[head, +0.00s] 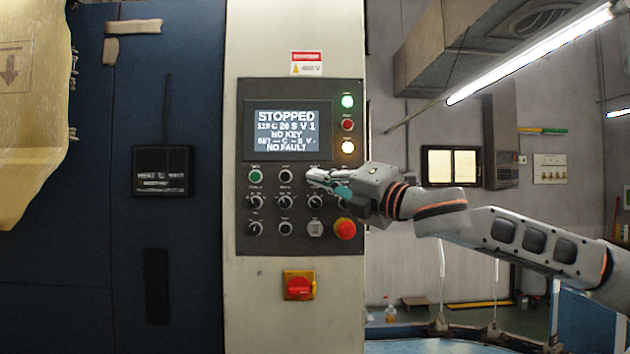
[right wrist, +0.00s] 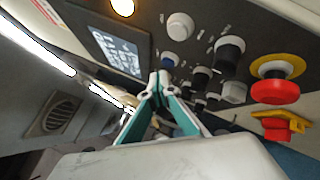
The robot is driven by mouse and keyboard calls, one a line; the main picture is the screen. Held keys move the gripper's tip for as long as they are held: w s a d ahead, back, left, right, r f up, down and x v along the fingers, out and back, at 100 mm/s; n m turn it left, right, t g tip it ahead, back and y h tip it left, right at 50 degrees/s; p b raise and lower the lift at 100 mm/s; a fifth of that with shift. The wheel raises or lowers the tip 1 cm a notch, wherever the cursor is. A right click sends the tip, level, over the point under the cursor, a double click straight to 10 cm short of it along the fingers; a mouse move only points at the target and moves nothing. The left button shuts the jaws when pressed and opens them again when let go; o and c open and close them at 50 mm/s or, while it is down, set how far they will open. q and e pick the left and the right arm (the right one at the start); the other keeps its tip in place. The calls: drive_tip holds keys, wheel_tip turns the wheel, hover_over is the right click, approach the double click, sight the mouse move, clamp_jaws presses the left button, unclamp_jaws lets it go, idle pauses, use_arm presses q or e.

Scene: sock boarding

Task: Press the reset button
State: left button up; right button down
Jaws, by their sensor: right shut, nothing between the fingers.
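The control panel (head: 243,215) carries rows of buttons and knobs below its screen; their labels are too small to read, so I cannot confirm which is the reset button. My right gripper (head: 311,177) is shut and empty, its tips over the third button of the top row, hiding it. In the right wrist view the shut fingertips (right wrist: 160,78) are close to a blue button (right wrist: 178,62), which they partly cover. I cannot tell whether they touch it. A white button (right wrist: 180,26) is beside it. My left gripper is not in view.
The screen (head: 286,130) reads "STOPPED", "NO KEY" and "NO FAULT". A red emergency stop (head: 345,229) sits low on the panel's right, with a red rotary switch (head: 299,287) beneath the panel. A green button (head: 255,176) is at the top row's left end.

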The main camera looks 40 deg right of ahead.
drive_tip(key=s+a+b, duration=0.1)
drive_tip(key=s+a, duration=0.2)
drive_tip(key=shift+s+a+b, duration=0.1)
drive_tip(key=shift+s+b, duration=0.25)
drive_tip(key=shift+s, duration=0.05)
idle(0.4)
idle(0.6)
